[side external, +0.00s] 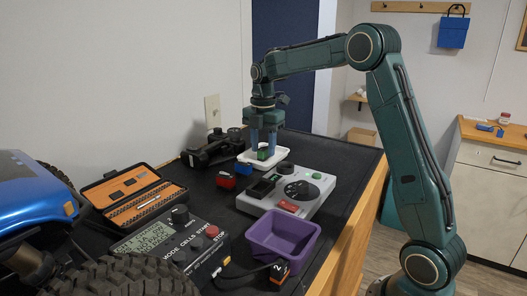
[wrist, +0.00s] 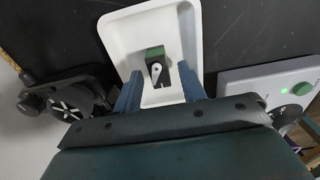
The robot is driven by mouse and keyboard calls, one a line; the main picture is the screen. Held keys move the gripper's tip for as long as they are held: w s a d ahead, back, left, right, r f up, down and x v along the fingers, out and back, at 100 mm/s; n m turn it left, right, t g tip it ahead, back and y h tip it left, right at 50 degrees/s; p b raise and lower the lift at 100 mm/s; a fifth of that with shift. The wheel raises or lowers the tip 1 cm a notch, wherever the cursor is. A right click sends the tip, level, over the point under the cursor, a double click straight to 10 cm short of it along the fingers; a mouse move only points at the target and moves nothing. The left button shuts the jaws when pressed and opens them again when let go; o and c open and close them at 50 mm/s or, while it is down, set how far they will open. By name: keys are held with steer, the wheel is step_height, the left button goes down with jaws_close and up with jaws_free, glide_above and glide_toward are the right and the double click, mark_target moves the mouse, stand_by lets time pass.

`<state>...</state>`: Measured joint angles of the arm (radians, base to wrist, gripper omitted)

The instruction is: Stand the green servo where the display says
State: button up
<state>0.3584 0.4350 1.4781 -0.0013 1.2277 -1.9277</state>
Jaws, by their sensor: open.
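The green servo (side external: 263,153) is in the white tray (side external: 283,153) at the back of the bench. In the wrist view the green servo (wrist: 155,51) shows a black part with a white horn, inside the white tray (wrist: 125,35). My gripper (side external: 264,146) is open over the tray, with its blue fingers on either side of the servo. In the wrist view my gripper (wrist: 160,76) shows gaps between both fingers and the servo. The charger's display (side external: 146,238) is lit, but its text is too small to read.
A red servo (side external: 226,181) and a blue one (side external: 243,168) stand left of the grey unit (side external: 308,186).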

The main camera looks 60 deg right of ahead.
mark_target(263, 149)
steer(key=shift+r, duration=0.1)
step_height(263, 149, up, 12)
stand_by(0.7)
steer(key=shift+r, duration=0.1)
stand_by(0.5)
